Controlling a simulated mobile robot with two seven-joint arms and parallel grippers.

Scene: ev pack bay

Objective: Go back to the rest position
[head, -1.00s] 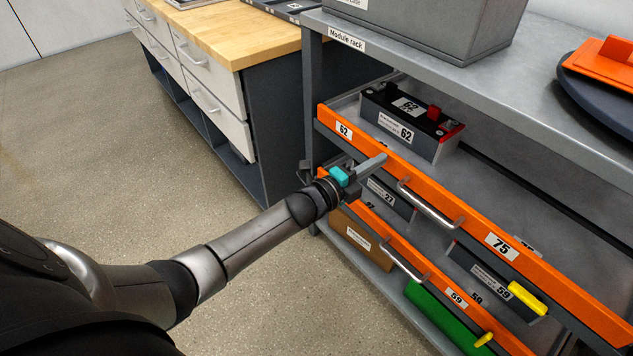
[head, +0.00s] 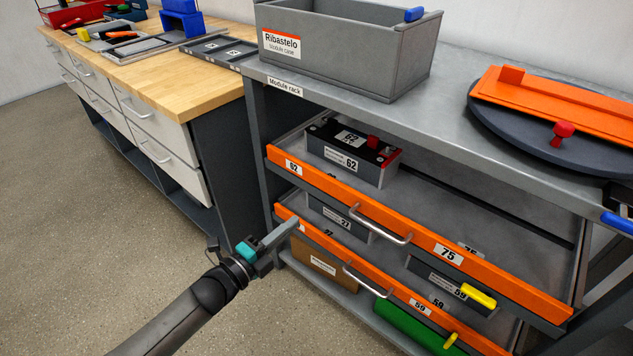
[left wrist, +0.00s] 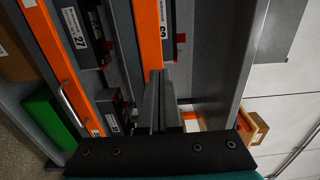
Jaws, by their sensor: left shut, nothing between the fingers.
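My left gripper (head: 283,234) is shut and empty, its grey fingers together and pointing toward the module rack (head: 462,88). In the head view its fingertips overlap the left end of the lower orange drawer front (head: 400,290); I cannot tell whether they touch. The left arm reaches in from the bottom, low over the floor. In the left wrist view the shut fingers (left wrist: 160,85) point at the rack's drawers. The upper orange drawer front (head: 360,212) carries labels 62 and 75. My right gripper is not in view.
A module marked 62 (head: 350,158) sits in the upper drawer. Modules 27 (head: 340,215) and 59 (head: 440,278) lie lower. A grey Ribastelo case (head: 345,50) and a dark round plate (head: 520,135) stand on the rack top. A wooden-topped bench (head: 190,80) stands left; floor there is clear.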

